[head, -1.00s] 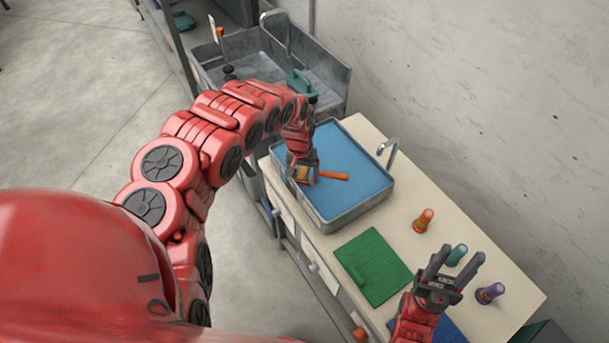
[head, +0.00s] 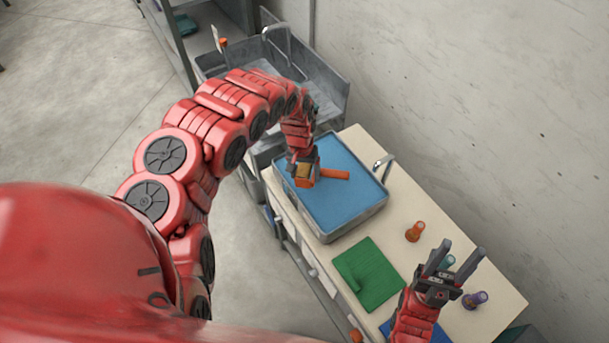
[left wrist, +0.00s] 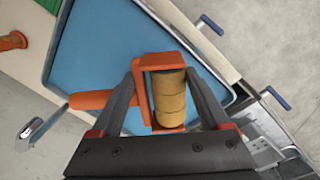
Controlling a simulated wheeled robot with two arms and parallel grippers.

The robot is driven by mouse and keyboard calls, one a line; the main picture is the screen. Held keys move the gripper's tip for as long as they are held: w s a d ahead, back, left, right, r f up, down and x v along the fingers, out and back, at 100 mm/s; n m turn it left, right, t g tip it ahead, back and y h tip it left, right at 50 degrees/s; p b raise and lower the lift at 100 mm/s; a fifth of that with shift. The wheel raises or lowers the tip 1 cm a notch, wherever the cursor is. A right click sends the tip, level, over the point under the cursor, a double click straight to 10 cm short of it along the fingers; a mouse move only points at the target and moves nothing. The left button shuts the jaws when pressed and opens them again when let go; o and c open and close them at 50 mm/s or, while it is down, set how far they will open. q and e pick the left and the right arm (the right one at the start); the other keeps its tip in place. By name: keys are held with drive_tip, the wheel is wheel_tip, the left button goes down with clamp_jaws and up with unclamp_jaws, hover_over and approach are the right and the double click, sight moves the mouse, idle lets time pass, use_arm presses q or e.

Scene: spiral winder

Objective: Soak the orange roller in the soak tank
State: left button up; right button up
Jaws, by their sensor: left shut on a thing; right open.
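The orange roller (head: 334,174) has an orange handle and frame and a tan, ringed drum. My left gripper (head: 304,174) is shut on it at the soak tank (head: 352,232), a grey-rimmed basin of blue liquid. In the left wrist view, the roller's drum (left wrist: 168,98) lies between the two dark fingers, with the handle pointing left over the blue surface. I cannot tell whether the drum touches the liquid. My right gripper (head: 455,258) is open and empty above the bench's right part.
A green mat (head: 367,275) lies right of the tank. A tap (head: 383,164) rises behind the tank.

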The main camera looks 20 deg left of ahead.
sight(303, 166)
use_arm(q)
drive_tip(key=shift+s+d+r, duration=0.1)
drive_tip(key=shift+r, duration=0.2)
drive_tip(key=shift+f, duration=0.1)
drive_tip(key=shift+w, duration=0.25)
drive_tip(key=shift+w+a+r+b, duration=0.15)
drive_tip(key=shift+w+a+b, duration=0.1)
drive_tip(key=shift+w+b, duration=0.15)
drive_tip(key=shift+w+a+r+b, duration=0.2)
drive_tip(key=shift+w+b, duration=0.1)
drive_tip(key=shift+w, duration=0.15)
drive_tip(key=shift+w+a+b, duration=0.3)
drive_tip(key=shift+w, duration=0.1)
drive_tip(key=shift+a+r, duration=0.1)
drive_tip(key=shift+a, duration=0.05)
drive_tip(key=shift+s, duration=0.1)
